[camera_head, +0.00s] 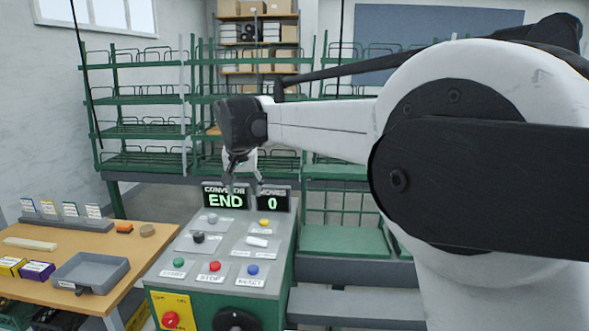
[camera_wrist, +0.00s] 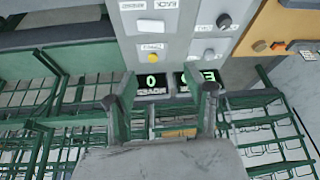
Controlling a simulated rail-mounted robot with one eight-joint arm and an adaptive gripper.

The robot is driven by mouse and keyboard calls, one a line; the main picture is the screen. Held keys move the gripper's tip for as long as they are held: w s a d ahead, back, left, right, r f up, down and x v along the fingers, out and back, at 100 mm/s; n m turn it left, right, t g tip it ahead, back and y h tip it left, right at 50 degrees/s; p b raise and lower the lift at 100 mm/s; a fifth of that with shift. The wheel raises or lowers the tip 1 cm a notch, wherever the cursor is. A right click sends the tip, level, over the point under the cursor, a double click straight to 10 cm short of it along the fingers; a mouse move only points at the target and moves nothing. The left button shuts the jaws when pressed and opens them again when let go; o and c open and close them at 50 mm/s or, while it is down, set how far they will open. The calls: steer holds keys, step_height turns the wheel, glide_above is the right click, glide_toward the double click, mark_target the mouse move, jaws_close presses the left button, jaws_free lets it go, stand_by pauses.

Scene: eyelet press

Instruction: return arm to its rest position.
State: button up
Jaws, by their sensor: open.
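My gripper (camera_head: 242,184) hangs above the back of the control console, pointing down, just in front of the display screens. Its two fingers are apart and nothing is between them. In the wrist view my gripper (camera_wrist: 160,95) shows its open fingers, with the two screens and the console top beyond them. My white and black arm reaches in from the right in the head view.
The green console (camera_head: 217,254) carries several buttons and two displays, reading "END" (camera_head: 226,199) and "0" (camera_head: 272,201). A wooden table (camera_head: 66,239) with a grey tray (camera_head: 90,271) stands at left. Green racks (camera_head: 140,128) stand behind.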

steer(key=s+d+r+t, duration=0.1)
steer(key=s+d, duration=0.8)
steer(key=d, duration=0.2)
steer(key=s+d+r, duration=0.1)
steer(key=s+d, duration=0.9)
steer(key=d, duration=0.2)
steer(key=s+d+f, duration=0.5)
steer(key=s+f, duration=0.1)
steer(key=s, duration=0.4)
steer(key=s+d+f+t, duration=0.1)
steer(key=s+d+f, duration=0.4)
steer(key=s, duration=0.5)
steer(key=shift+d+f+m+h, duration=0.3)
steer(key=shift+d+f, duration=0.1)
